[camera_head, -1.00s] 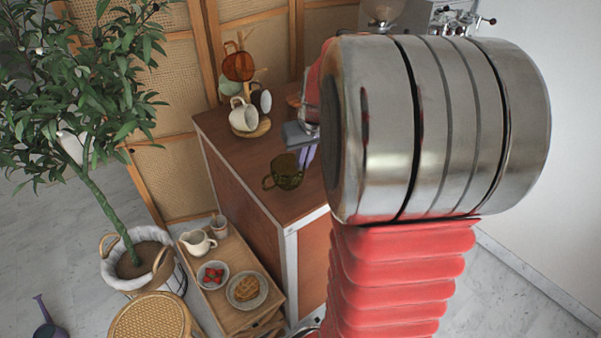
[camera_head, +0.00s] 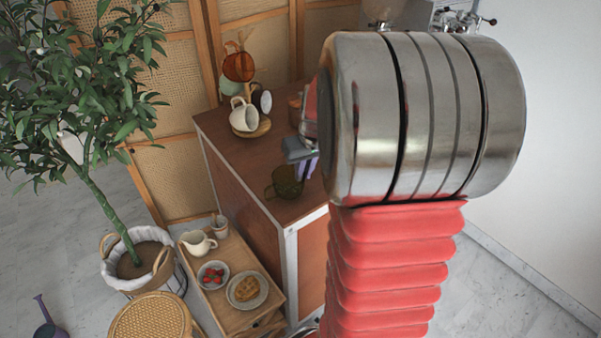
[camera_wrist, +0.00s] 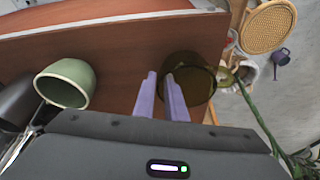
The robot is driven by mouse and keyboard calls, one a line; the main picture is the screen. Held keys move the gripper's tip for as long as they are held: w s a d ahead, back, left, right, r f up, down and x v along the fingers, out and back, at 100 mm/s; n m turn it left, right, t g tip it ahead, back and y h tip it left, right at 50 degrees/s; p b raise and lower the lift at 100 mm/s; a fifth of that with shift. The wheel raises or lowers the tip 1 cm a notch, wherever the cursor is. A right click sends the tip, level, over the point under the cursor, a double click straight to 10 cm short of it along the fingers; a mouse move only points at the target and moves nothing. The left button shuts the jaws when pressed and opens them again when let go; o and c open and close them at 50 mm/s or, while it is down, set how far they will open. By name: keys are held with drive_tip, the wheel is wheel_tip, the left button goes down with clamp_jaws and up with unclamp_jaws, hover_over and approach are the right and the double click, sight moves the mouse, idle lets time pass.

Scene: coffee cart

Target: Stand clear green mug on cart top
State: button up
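The clear green mug (camera_head: 284,183), dark olive and see-through, is over the front part of the brown cart top (camera_head: 235,150), looking roughly upright with its handle to the left. I cannot tell whether its base touches the top. My gripper (camera_head: 305,167) has its purple fingers at the mug's right side, partly hidden by my arm. In the wrist view, the fingers (camera_wrist: 161,77) are close together at the left edge of the mug (camera_wrist: 195,85) and appear shut on its wall.
A pale green mug (camera_wrist: 65,83) lies to the left in the wrist view. A mug tree (camera_head: 251,128) with several mugs stands at the back left of the cart top. A low wooden trolley (camera_head: 235,318) holds a jug (camera_head: 198,242), strawberries and a waffle plate. A potted tree stands at left.

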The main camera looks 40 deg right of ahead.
drive_tip(key=shift+o, duration=1.2)
drive_tip(key=v, duration=1.2)
drive_tip(key=shift+a, duration=0.1)
drive_tip(key=s+a+n, duration=0.1)
drive_tip(key=s+a, duration=0.3)
drive_tip(key=a, duration=0.4)
drive_tip(key=s+a+n+t, duration=0.1)
drive_tip(key=s+a, duration=0.3)
drive_tip(key=a, duration=0.5)
drive_tip(key=s+a+n+t, duration=0.1)
drive_tip(key=s+a, duration=0.2)
drive_tip(key=a, duration=0.6)
drive_tip(key=shift+s+a+f+y, duration=0.2)
drive_tip(key=shift+s+f+y, duration=0.2)
drive_tip(key=shift+f, duration=0.05)
